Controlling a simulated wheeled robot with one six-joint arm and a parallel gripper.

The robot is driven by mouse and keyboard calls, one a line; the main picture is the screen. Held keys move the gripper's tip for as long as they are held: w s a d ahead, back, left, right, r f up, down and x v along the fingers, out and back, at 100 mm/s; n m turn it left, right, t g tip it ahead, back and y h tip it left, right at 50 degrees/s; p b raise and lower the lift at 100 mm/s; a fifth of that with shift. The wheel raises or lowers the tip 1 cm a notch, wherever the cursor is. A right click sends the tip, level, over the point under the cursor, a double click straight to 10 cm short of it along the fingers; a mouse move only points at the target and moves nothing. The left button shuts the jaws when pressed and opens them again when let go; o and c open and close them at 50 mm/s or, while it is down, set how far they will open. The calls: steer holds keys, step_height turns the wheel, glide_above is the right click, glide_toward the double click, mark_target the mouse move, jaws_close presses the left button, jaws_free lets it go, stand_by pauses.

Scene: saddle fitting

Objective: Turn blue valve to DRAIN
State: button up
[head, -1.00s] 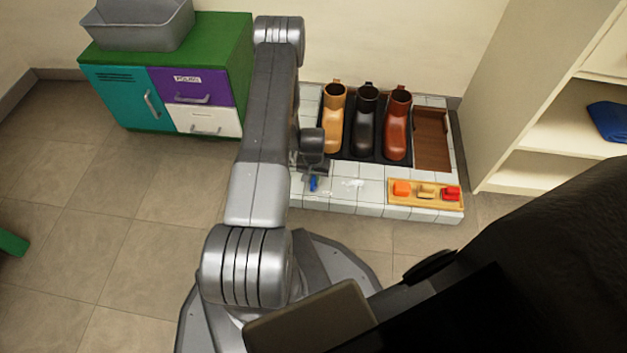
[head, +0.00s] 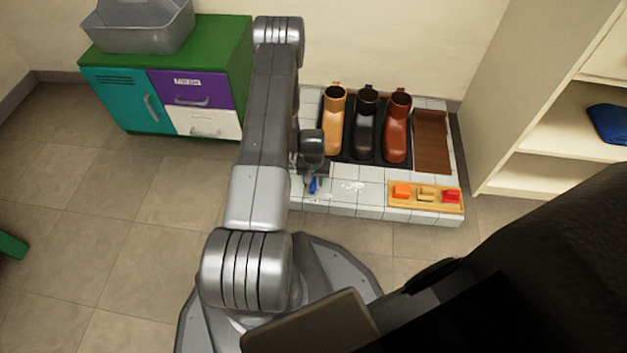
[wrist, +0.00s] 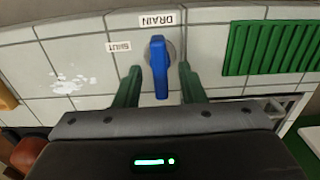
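The blue valve (wrist: 159,68) is a lever handle on a round grey base, set on the white tiled surface. In the wrist view its handle runs from the base toward my gripper. A DRAIN label (wrist: 156,19) is beyond its base and a SHUT label (wrist: 118,46) is to its left, both upside down. My gripper (wrist: 158,82) is open, with one green finger on each side of the handle and a gap visible at both sides. In the head view the blue handle (head: 313,186) shows just below my gripper, partly hidden by my arm.
Three boots (head: 365,125) stand in a dark tray behind the valve. A wooden tray (head: 427,207) with small coloured blocks lies to the right. A green grate (wrist: 270,47) lies right of the valve in the wrist view. A green cabinet (head: 240,60) stands left.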

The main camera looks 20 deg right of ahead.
mark_target(314, 182)
step_height(314, 182, up, 13)
steer(key=p, duration=0.4)
step_height(314, 182, down, 14)
steer(key=b, duration=0.5)
steer(key=shift+f, duration=0.15)
steer(key=shift+r+p, duration=0.35)
steer(key=shift+p, duration=0.05)
steer(key=shift+m, duration=0.4)
